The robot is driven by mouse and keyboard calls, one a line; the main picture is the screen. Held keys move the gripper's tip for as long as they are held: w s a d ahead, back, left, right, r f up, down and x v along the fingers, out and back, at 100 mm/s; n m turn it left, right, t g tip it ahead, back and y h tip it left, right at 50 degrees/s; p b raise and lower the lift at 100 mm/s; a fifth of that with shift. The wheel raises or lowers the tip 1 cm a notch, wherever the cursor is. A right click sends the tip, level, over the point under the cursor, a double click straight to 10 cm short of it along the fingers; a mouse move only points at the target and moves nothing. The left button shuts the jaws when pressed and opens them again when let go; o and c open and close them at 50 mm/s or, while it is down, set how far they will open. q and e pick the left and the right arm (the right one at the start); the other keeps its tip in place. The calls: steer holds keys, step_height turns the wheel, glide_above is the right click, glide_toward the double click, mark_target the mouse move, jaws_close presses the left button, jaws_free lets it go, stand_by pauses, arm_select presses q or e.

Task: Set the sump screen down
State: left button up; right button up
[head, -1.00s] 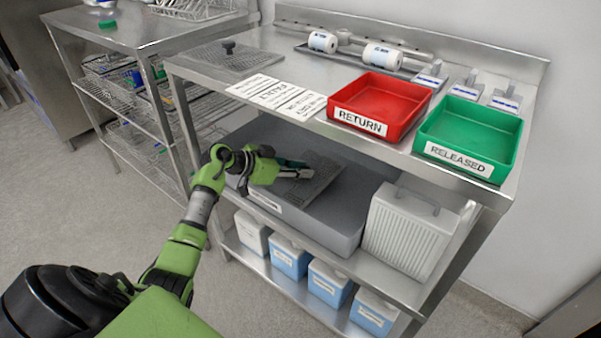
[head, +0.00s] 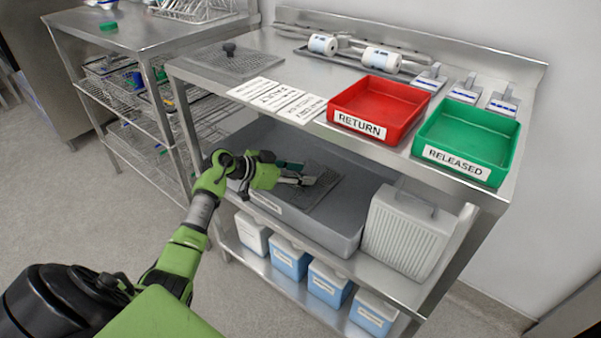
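A dark perforated sump screen (head: 325,188) lies inside the grey tub (head: 345,232) on the middle shelf, and it looks flat and low in there. My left gripper (head: 306,180) is over the screen's left part, inside the tub's opening. Its fingertips look spread apart, and no part of the screen shows clamped between them. The gripper and wrist hide the left part of the screen, and any handle on it cannot be seen. My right gripper is out of view.
A mesh panel with a black knob (head: 229,48) lies on the table top above. The red RETURN tray (head: 362,129) and green RELEASED tray (head: 458,154) stand at its front right. A white ribbed container (head: 402,236) stands right of the tub. The shelf above the tub limits headroom.

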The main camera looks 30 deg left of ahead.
arm_select(q)
steer(key=shift+r+b, duration=0.5)
steer(key=shift+b, duration=0.05)
steer(key=p+v, duration=0.3)
steer(key=v, duration=0.9)
steer(key=shift+p, duration=0.3)
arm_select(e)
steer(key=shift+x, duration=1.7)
arm_select(q)
steer(key=shift+r, duration=0.1)
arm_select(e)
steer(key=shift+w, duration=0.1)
